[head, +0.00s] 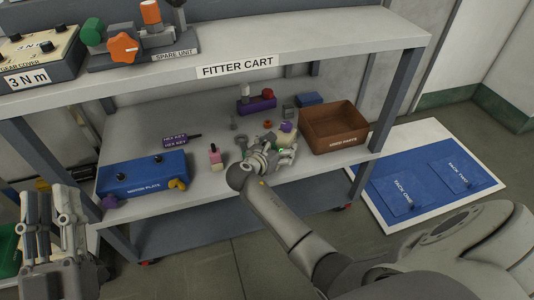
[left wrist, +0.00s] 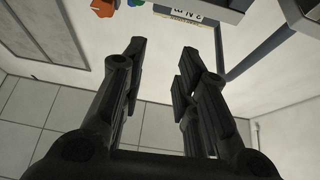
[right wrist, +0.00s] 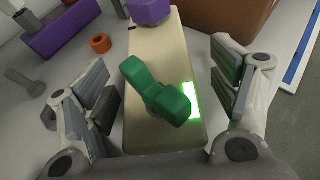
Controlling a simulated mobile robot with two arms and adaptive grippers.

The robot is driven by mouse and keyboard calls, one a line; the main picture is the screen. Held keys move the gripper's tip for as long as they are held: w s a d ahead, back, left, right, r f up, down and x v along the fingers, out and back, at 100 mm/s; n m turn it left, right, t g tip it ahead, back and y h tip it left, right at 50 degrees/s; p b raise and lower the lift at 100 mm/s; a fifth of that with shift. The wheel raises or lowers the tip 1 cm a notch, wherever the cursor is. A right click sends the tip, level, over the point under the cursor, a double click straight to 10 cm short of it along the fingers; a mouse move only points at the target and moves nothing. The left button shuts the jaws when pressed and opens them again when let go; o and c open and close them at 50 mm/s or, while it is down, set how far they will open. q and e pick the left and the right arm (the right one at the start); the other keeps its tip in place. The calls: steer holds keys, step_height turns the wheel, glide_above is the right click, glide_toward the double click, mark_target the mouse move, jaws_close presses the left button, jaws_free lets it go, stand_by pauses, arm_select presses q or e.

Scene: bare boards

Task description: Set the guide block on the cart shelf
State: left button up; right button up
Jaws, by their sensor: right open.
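The cart shelf (head: 214,182) is the middle shelf of the fitter cart and carries several parts. A beige block (right wrist: 150,55) with a green knob (right wrist: 157,92), a purple knob (right wrist: 150,11) and a lit green patch lies on it; I cannot tell whether this is the guide block. My right gripper (head: 277,155) is open over this block, its fingers (right wrist: 165,92) on either side of it and apart from the green knob. In the head view the gripper mostly hides the block (head: 287,140). My left gripper (head: 66,208) is open and empty, left of the cart.
A brown bin (head: 337,138) stands right of my right gripper. A blue plate (head: 142,178), a purple holder (head: 257,105) and small loose parts share the shelf. The cart's top shelf (head: 330,45) overhangs. A blue mat (head: 432,190) lies right of the cart.

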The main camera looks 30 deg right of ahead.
steer(key=p+v, duration=0.2)
steer(key=v, duration=0.4)
steer(key=shift+w, duration=0.1)
steer(key=p+v, duration=0.1)
steer(key=v, duration=0.4)
steer(key=shift+p, duration=0.35)
steer(key=shift+a, duration=0.15)
steer(key=s+a+f+m+t+y, duration=0.2)
steer(key=s+a+f+m+y, duration=0.15)
steer(key=s+m+y, duration=0.5)
arm_select(q)
step_height(320, 180, down, 17)
steer(key=s+a+g+y, duration=0.1)
steer(key=a+g+y, duration=0.1)
steer(key=g, duration=0.8)
steer(key=shift+a+g+y, duration=0.3)
steer(key=shift+a+y, duration=0.05)
steer(key=shift+y, duration=0.45)
arm_select(e)
steer(key=s+a+r+m+t+y, duration=0.3)
steer(key=a+r+m, duration=0.5)
steer(key=r+m, duration=0.3)
steer(key=shift+s+m+y, duration=0.7)
steer(key=shift+m+y, duration=0.55)
